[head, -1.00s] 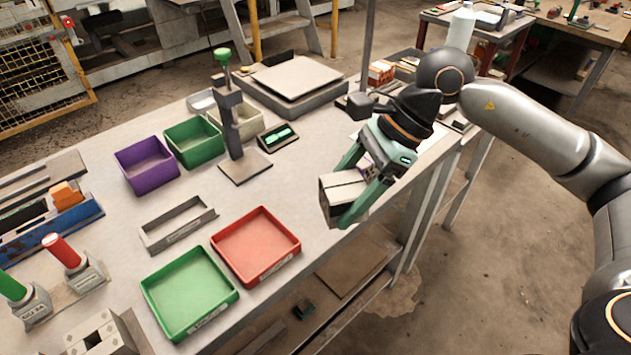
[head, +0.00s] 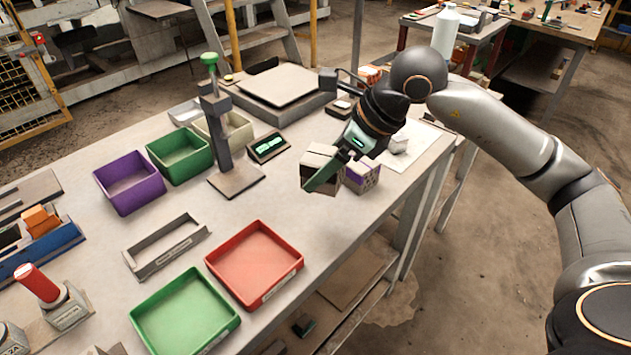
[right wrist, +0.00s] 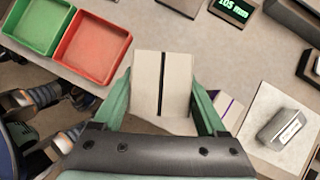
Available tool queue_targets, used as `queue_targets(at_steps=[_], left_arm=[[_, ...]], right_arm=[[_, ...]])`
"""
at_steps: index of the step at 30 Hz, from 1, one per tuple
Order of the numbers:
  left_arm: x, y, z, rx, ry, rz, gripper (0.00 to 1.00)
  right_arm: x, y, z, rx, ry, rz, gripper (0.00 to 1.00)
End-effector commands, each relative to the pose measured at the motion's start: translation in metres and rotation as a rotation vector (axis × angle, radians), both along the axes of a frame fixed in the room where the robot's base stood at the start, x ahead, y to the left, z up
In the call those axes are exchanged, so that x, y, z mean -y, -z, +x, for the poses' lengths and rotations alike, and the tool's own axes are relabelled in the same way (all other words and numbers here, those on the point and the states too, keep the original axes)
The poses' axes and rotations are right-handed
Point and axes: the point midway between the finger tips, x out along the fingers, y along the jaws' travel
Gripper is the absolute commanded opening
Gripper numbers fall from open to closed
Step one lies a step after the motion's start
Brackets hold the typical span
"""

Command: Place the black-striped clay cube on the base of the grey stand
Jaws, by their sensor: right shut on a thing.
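The black-striped clay cube (right wrist: 162,83) is pale, with one dark line across its face in the right wrist view. My right gripper (right wrist: 160,98) is shut on it, a finger on each side. In the head view the cube (head: 318,160) is partly hidden by my right gripper (head: 325,172), over the table's right side. The grey stand (head: 220,135) is upright with a green knob on top. Its flat base (head: 237,181) is bare and lies left of the held cube, apart from it. My left gripper is not in view.
A purple-marked cube (head: 362,174) stands just right of the held cube. A small readout box (head: 268,147) sits beside the stand. Purple (head: 130,183) and green (head: 180,156) bins are to its left. Red (head: 254,265) and green (head: 185,312) trays lie in front.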

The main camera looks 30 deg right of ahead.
Motion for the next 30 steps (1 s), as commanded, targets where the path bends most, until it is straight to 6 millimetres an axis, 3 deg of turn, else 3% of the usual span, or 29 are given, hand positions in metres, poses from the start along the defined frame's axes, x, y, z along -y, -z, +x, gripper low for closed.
queue_targets(at_steps=[3,10,17,24,30], left_arm=[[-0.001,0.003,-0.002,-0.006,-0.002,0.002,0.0],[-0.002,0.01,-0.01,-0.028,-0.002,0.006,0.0],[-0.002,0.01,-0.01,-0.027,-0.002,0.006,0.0],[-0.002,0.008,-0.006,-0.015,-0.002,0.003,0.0],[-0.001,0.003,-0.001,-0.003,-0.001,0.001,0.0]], right_arm=[[0.006,0.02,0.025,-0.006,0.001,0.003,0.11],[0.013,0.052,0.051,-0.001,0.0,0.002,0.11],[0.015,0.064,0.061,0.0,-0.002,0.002,0.11],[0.016,0.096,0.063,0.0,-0.001,0.0,0.11],[0.016,0.096,0.064,0.003,-0.003,0.001,0.11]])
